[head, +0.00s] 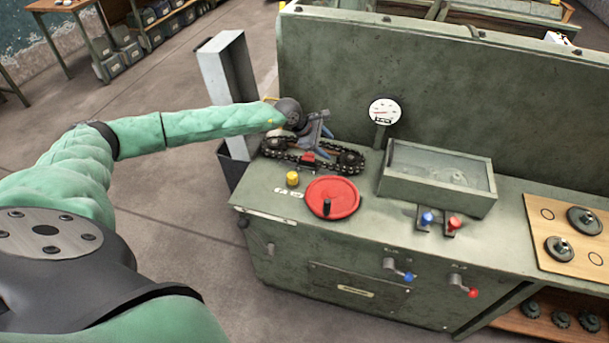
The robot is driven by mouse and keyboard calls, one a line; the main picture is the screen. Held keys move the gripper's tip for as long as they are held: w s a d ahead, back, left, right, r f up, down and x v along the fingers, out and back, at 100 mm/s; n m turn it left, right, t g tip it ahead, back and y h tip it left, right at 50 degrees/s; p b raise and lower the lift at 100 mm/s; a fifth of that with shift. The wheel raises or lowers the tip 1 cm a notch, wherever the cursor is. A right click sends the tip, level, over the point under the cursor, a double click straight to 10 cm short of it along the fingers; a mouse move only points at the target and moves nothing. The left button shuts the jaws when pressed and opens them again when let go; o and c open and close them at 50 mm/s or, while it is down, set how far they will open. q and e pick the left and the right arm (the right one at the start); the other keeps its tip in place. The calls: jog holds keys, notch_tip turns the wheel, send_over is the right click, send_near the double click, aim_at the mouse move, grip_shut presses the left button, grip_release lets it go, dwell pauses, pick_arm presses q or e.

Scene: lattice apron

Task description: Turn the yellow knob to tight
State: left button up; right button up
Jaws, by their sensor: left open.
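The small yellow knob (292,179) stands on the left part of the green bench top, beside a red disc. Small white labels (289,192) lie just in front of it, too small to read. My left gripper (322,137) is above and behind the knob, over a chain on sprockets (312,159). It is open and apart from the knob. Its fingertips are small and partly mixed with the chain in the view. My right gripper is not in view.
The red disc (345,193) with a black handle is right of the knob. A gauge (385,111), a glass-topped box (437,177), blue and red levers (428,219) and a wooden board with gears (572,232) stand further right. A tall panel (450,85) closes the back.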

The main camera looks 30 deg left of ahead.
pick_arm(q)
jog(key=s+a+f+m+g+y, duration=0.2)
jog(key=a+f+m+y, duration=0.1)
jog(key=a, duration=0.1)
jog(key=m+g+y, duration=0.3)
send_over(292, 175)
jog(key=shift+w+f, duration=0.15)
jog(key=shift+f, duration=0.8)
jog(key=shift+f+m, duration=0.15)
jog(key=shift+m, duration=0.15)
notch_tip(292, 175, down, 2)
jog(key=shift+f+p, duration=0.15)
jog(key=shift+p, duration=0.9)
notch_tip(292, 175, down, 4)
jog(key=shift+r+p, duration=0.25)
jog(key=shift+p, duration=0.7)
jog(key=shift+f, duration=0.85)
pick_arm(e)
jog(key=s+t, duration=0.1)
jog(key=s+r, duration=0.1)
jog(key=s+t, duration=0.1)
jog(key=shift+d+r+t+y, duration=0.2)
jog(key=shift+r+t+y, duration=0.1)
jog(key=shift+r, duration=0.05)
pick_arm(q)
jog(key=shift+c, duration=0.2)
